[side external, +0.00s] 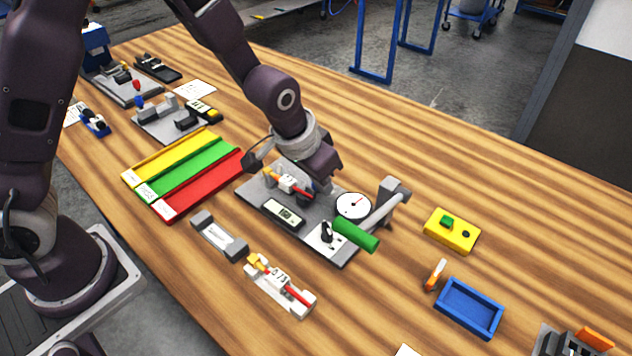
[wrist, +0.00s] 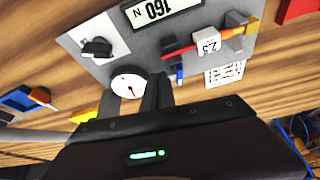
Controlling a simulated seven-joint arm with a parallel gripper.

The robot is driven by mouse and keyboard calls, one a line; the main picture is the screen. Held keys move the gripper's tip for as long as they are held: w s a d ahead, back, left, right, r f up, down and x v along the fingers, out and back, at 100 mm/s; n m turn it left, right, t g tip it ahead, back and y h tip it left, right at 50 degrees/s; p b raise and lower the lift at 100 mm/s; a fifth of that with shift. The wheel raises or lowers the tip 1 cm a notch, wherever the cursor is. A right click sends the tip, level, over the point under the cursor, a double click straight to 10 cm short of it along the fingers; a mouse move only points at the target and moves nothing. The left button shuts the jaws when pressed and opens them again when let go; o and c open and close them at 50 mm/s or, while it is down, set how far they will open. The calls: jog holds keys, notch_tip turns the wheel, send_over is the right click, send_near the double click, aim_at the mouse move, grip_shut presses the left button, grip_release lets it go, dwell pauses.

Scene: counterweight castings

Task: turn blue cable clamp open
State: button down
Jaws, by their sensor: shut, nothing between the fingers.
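The blue cable clamp (wrist: 179,73) looks like a small blue piece on the grey fixture plate (wrist: 125,68), below a red-and-orange part with a white "2.5" label (wrist: 207,45). Its exact turn position is too small to tell. My gripper (wrist: 158,80) is shut and empty, with its dark fingers just left of the blue piece in the wrist view. In the side view my gripper (side external: 322,183) is low over the back of the plate, and it largely hides the clamp. I cannot tell whether the fingers touch it.
A white dial (side external: 353,205), a green-handled lever (side external: 357,235), a black knob (side external: 327,232) and a display (side external: 283,212) crowd the plate. Red, green and yellow trays (side external: 185,172) lie left. A yellow box (side external: 452,231) and blue tray (side external: 468,308) stand right. Bare wood lies behind.

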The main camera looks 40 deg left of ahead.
jog(key=shift+w, duration=0.1)
jog(key=v, duration=0.9)
jog(key=w+a+r+m+t, duration=0.2)
jog(key=w+a+m+t, duration=0.2)
jog(key=w+a+m, duration=0.15)
jog(key=s+f+m+g+h, duration=0.3)
jog(key=s+m+h, duration=0.3)
jog(key=m, duration=0.6)
jog(key=shift+n+y, duration=0.25)
jog(key=shift+y, duration=0.35)
jog(key=x, duration=0.3)
jog(key=s+x, duration=0.1)
jog(key=x, duration=0.5)
jog(key=shift+s+d+f, duration=0.15)
jog(key=shift+d+f, duration=0.1)
jog(key=shift+f, duration=0.2)
